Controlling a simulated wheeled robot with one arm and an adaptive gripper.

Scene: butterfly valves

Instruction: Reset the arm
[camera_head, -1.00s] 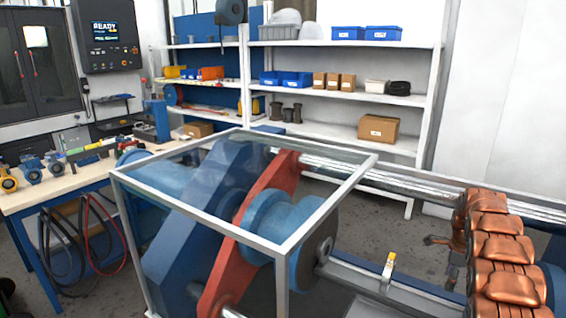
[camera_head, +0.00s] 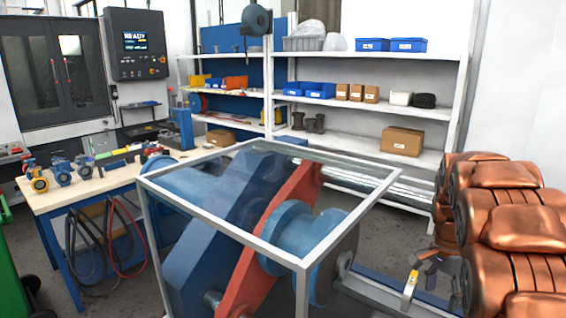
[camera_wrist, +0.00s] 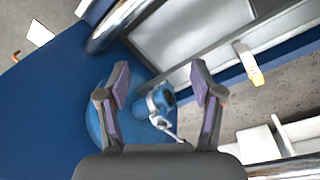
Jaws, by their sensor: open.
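My gripper (camera_wrist: 160,82) is open in the wrist view, its two dark fingers with purple pads spread apart and nothing held between them. A blue valve-like part (camera_wrist: 160,98) with a pale lever shows between and beyond the fingers; how far off it is I cannot tell. In the head view my copper-coloured arm is folded at the right edge. A dark, bluish shape that looks like my gripper (camera_head: 432,268) shows beside it, partly hidden by the arm.
A framed clear guard (camera_head: 300,262) around blue and red machinery stands in the middle. A workbench (camera_head: 85,190) with several small valves is at the left. White shelves (camera_head: 372,150) with boxes stand behind. A yellow-tipped post (camera_head: 409,288) rises near my gripper.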

